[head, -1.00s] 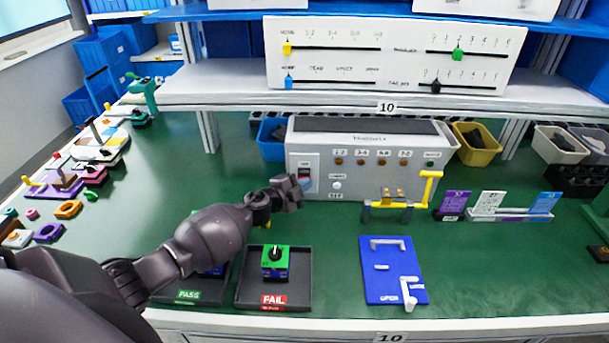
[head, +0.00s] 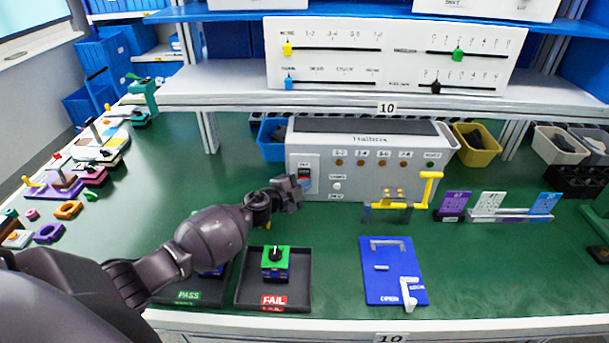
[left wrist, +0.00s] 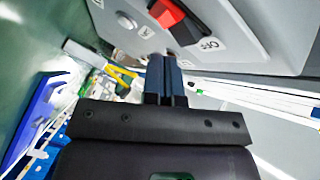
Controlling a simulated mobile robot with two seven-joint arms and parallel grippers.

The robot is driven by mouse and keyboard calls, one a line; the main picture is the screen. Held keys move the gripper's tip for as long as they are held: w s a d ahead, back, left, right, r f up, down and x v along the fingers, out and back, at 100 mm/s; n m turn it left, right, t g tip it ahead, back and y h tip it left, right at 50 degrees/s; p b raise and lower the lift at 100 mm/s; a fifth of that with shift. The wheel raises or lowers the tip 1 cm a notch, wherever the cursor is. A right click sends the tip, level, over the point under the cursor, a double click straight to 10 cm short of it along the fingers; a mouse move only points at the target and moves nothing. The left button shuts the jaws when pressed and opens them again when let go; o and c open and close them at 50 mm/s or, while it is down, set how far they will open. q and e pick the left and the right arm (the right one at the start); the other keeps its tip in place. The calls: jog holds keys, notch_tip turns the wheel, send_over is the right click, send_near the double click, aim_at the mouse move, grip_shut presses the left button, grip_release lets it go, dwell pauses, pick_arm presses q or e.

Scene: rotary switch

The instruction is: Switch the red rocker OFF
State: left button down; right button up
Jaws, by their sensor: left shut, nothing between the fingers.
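The red rocker (head: 304,173) is on the left of the grey test box's front panel, just above and beyond my left gripper (head: 301,186) in the head view. In the left wrist view the red and black rocker (left wrist: 170,14) stands out from the panel, with the word OFF beside its black end. My left gripper (left wrist: 166,64) is shut and empty, its fingertips close to the panel near the OFF end. I cannot tell whether they touch it. My right gripper is not in view.
The grey test box (head: 370,165) stands at the back of the green bench. A PASS tray (head: 190,296) and a FAIL tray (head: 300,285) lie in front, the latter holding a green and blue switch (head: 275,266). A blue plate (head: 380,283) lies to the right.

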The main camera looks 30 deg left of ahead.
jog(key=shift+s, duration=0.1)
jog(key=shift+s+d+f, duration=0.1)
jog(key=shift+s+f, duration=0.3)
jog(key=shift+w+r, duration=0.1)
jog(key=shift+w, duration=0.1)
pick_arm(q)
jog(key=shift+w+a, duration=0.15)
jog(key=shift+w, duration=0.25)
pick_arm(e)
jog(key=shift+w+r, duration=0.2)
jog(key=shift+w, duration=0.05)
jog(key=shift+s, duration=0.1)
pick_arm(q)
jog(key=shift+w+r, duration=0.1)
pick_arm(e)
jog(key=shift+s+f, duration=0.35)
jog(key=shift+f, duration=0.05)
